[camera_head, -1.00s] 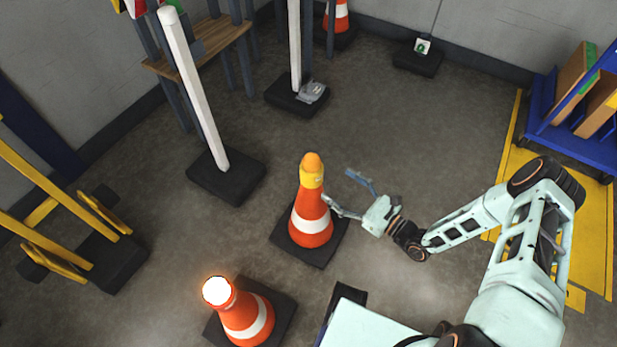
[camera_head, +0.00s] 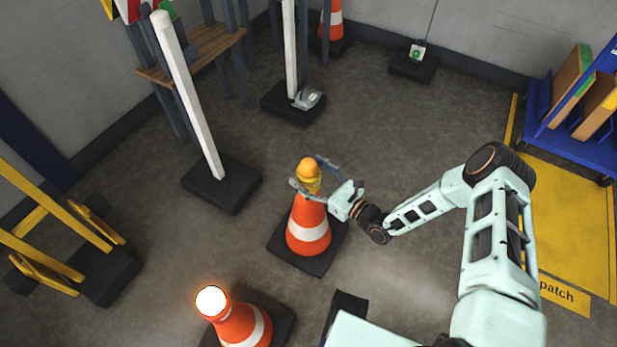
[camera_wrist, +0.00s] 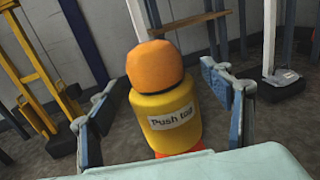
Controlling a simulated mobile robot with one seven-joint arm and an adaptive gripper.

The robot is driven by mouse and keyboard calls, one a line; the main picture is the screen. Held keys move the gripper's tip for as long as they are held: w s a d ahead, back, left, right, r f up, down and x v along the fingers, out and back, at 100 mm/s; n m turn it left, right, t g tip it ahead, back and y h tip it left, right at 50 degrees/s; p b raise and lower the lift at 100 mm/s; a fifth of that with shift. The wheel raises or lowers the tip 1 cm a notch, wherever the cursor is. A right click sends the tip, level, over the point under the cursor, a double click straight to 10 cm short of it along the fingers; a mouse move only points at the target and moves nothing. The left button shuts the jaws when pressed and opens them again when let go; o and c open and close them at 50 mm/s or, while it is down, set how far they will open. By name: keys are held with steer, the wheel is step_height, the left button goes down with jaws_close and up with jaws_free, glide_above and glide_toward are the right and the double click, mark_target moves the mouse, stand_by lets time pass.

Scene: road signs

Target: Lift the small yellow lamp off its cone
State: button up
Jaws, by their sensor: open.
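The small yellow lamp (camera_head: 308,177) sits on top of an orange and white cone (camera_head: 309,226) on a black base. My gripper (camera_head: 307,174) is open at the lamp. In the wrist view one finger of my gripper (camera_wrist: 164,106) is on each side of the lamp, with a visible gap to the right finger.
A second cone (camera_head: 243,325) with a glowing white lamp (camera_head: 212,300) stands at the front left. A white post (camera_head: 188,95) on a black base stands behind to the left. Yellow barrier parts (camera_head: 40,220) stand far left. A blue shelf cart (camera_head: 575,125) is at right.

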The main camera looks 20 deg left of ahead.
mark_target(315, 169)
steer(key=c, duration=1.5)
steer(key=shift+r, duration=0.1)
steer(key=shift+r, duration=0.5)
step_height(315, 169, up, 2)
steer(key=shift+r+p, duration=0.25)
steer(key=shift+p, duration=0.45)
steer(key=s+d+r+p, duration=0.1)
steer(key=s+d+r, duration=0.2)
steer(key=s+d+r+p, duration=0.2)
steer(key=d+r, duration=0.1)
steer(key=d, duration=0.1)
steer(key=s+d+r+p, duration=0.2)
steer(key=s+d+r, duration=0.1)
steer(key=d, duration=0.1)
steer(key=shift+s+r, duration=0.2)
steer(key=shift+s, duration=0.15)
